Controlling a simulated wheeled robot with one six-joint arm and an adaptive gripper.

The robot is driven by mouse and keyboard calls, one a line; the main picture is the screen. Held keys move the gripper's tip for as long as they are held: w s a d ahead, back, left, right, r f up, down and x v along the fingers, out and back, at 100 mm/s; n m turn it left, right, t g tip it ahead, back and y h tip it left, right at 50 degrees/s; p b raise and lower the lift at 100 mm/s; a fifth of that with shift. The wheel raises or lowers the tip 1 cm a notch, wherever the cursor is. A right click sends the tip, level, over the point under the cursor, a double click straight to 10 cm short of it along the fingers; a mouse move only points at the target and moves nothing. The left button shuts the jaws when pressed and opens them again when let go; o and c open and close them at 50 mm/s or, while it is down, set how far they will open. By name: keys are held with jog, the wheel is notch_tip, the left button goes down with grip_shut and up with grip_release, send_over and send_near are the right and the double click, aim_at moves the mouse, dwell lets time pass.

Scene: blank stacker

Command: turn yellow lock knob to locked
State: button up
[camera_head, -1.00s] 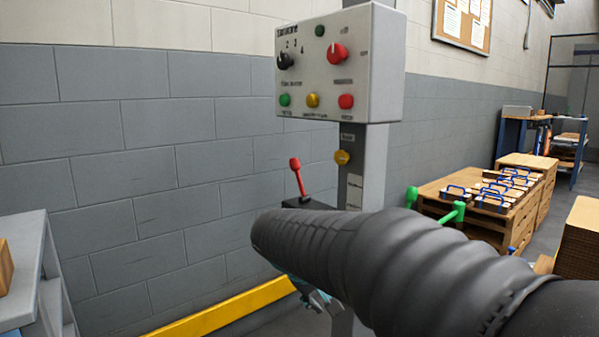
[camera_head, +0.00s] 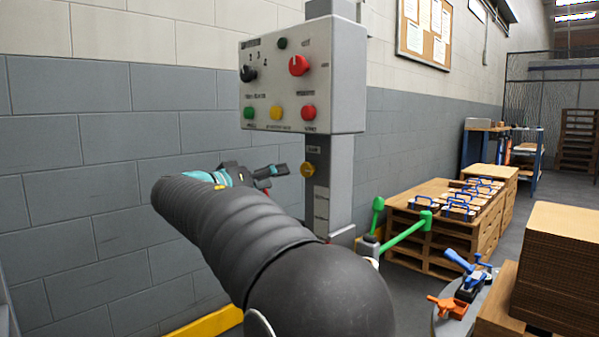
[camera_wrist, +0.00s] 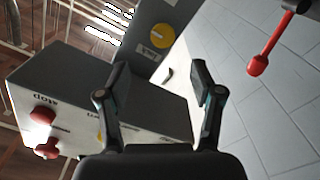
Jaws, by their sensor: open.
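The yellow lock knob (camera_head: 308,169) is on the grey post below the control box, under a small label. In the wrist view the yellow knob (camera_wrist: 161,36) is just beyond and between my fingertips, with a pale line across its face. My gripper (camera_head: 275,176) is left of the knob in the head view, with a small gap to it. In the wrist view my gripper (camera_wrist: 160,75) is open, its two fingers apart and empty. Which position the knob is turned to is too small to tell.
The control box (camera_head: 300,85) with coloured buttons and dials is above the knob. A red-tipped lever (camera_wrist: 262,62) is off to the right in the wrist view. Wooden pallets (camera_head: 420,225) and a green-handled fixture (camera_head: 408,235) stand to the right.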

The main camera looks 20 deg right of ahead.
aim_at(305, 169)
jog(key=x, duration=1.1)
jog(key=shift+f, duration=0.1)
jog(key=c, duration=1.1)
jog(key=shift+a, duration=0.3)
jog(key=shift+c, duration=0.2)
jog(key=shift+d, duration=0.1)
